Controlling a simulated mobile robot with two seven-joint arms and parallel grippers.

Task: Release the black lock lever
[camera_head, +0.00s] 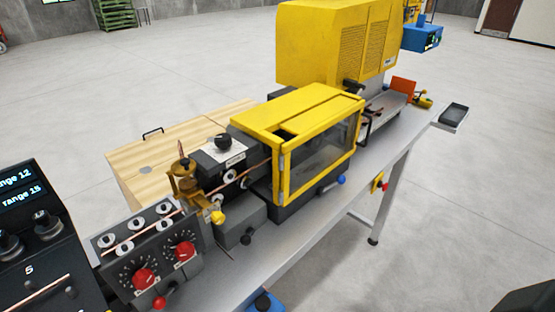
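A yellow-framed machine housing (312,120) with a clear window stands on the long metal bench. Several black controls show, and I cannot tell which is the lock lever: a black handle (352,86) behind the housing's far end, a black ball knob (247,238) low on a grey block, and a round black knob (223,141) on a white-labelled plate. A thin copper tube (247,175) runs from the left toward the housing. Neither gripper can be made out in this view.
The grey bench (300,228) runs from lower left to upper right. A control box with red knobs (145,279) is on its near left. A wooden crate (125,155) stands behind, and a tall yellow machine (335,45) beyond. Right floor is mostly clear.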

